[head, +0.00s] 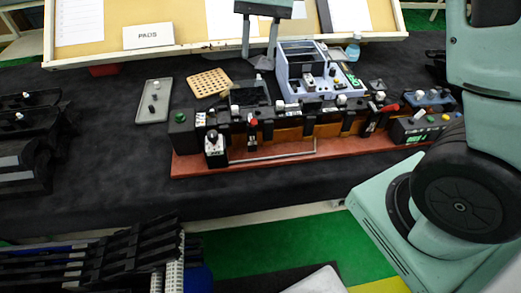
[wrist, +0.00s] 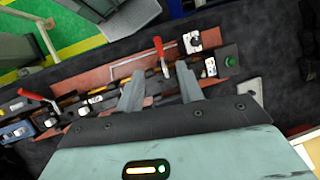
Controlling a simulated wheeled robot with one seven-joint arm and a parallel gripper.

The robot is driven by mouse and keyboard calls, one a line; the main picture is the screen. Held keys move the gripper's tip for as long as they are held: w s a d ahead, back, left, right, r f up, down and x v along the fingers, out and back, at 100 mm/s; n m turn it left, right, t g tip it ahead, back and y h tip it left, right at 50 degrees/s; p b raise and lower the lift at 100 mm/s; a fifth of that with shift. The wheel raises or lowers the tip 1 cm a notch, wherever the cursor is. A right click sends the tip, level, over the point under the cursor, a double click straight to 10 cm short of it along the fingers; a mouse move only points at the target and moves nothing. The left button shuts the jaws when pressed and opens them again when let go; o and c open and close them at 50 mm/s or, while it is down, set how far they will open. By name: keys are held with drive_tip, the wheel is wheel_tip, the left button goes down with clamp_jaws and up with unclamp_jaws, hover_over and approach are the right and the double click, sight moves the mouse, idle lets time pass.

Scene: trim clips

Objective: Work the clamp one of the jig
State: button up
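The jig is a long black rail on a red-brown base plate (head: 300,153); the plate also shows in the wrist view (wrist: 100,66). One red-handled clamp (head: 252,123) stands near the left end of the jig in the head view. A second red-handled clamp (head: 388,108) is near the right end. In the wrist view, the first clamp's upright red handle (wrist: 158,45) appears just beyond and between my fingertips, and the second handle (wrist: 32,95) is far left. My gripper (wrist: 155,68) is open and empty, fingers spread above the jig. I cannot read which clamp is numbered one.
A black knob on a white block (head: 215,148) and a green-button box (head: 180,128) are at the jig's left end. A grey-blue fixture (head: 298,68) stands behind it. A grey tray (head: 154,101) and a perforated board (head: 208,83) lie at back left. Dark table is clear in front.

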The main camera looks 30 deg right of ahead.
sight(253, 122)
drive_tip(key=shift+m, duration=0.3)
drive_tip(key=p+x, duration=0.1)
drive_tip(key=x, duration=0.4)
drive_tip(key=p+x, duration=0.1)
drive_tip(key=x, duration=0.5)
drive_tip(key=p+x, duration=0.1)
drive_tip(key=x, duration=0.5)
drive_tip(key=shift+w+d+f+p, duration=0.15)
drive_tip(key=shift+d+f+p, duration=0.15)
drive_tip(key=shift+f+p, duration=0.05)
clamp_jaws()
